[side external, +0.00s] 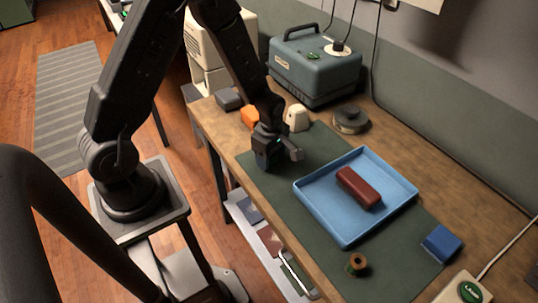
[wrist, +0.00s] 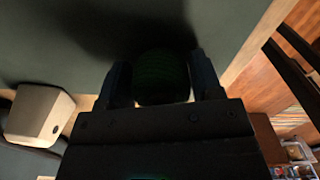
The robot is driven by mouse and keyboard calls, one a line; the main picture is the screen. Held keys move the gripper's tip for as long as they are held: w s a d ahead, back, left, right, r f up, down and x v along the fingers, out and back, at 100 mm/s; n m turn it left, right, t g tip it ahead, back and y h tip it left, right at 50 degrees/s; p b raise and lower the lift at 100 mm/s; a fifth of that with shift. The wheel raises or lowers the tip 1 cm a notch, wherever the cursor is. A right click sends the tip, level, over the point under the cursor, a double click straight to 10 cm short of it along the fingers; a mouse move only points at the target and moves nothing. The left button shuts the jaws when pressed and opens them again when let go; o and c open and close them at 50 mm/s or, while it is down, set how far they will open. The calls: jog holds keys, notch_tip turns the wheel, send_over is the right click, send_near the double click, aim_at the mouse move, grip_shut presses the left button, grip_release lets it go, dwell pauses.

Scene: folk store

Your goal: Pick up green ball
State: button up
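The green ball (wrist: 162,78) looks very dark in the wrist view and sits between the two fingers of my gripper (wrist: 162,84). The fingers flank it closely on both sides, and shadow hides whether they press on it. In the side external view my gripper (side external: 278,157) is low over the green mat, left of the blue tray. The ball cannot be made out there, hidden by the gripper.
The blue tray (side external: 322,222) holds a dark red block (side external: 359,188). A cream object (side external: 297,117) and an orange block (side external: 250,116) stand close behind my gripper. A blue block (side external: 441,243) and a brown ring-shaped piece (side external: 357,264) lie nearer the front.

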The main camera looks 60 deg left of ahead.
jog(key=c, duration=0.5)
jog(key=shift+o, duration=0.2)
